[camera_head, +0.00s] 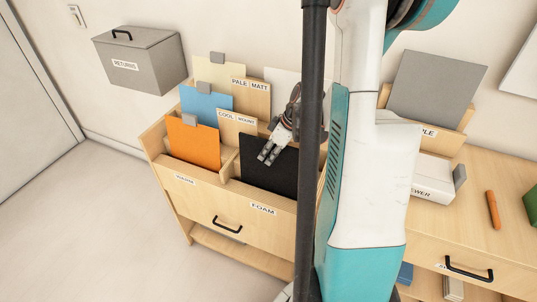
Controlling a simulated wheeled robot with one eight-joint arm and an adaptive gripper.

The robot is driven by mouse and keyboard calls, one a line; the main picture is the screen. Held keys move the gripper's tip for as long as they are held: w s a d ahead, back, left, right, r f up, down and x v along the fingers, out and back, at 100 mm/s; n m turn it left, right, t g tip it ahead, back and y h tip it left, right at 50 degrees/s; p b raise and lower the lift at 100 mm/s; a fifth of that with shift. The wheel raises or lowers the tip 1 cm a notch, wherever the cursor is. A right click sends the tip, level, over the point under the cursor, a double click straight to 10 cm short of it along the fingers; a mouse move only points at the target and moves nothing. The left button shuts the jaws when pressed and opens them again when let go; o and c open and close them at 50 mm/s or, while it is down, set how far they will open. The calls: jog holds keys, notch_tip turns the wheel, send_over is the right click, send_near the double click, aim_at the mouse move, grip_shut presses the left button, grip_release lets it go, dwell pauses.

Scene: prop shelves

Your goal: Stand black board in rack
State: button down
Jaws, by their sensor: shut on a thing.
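The black board (268,178) stands upright in the front right slot of the wooden rack (218,195), behind the FOAM label. Its lower part is hidden by the rack's front panel, so I cannot tell whether it touches the slot's bottom. My gripper (267,156) is at the board's top edge, shut on the board, with its fingers pointing down and left. My arm and column hide the board's right side and the rack's right end.
An orange board (193,143) stands left of the black board, with blue (206,105) and cream (220,78) boards behind. A grey RETURNS box (140,66) hangs on the wall. A grey board (435,88) and an orange stick (493,210) are on the right counter.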

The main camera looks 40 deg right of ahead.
jog(key=c, duration=1.7)
grip_release()
jog(key=shift+o, duration=0.2)
jog(key=shift+r, duration=0.1)
jog(key=v, duration=1.1)
jog(key=shift+r, duration=0.4)
jog(key=shift+s+d, duration=0.1)
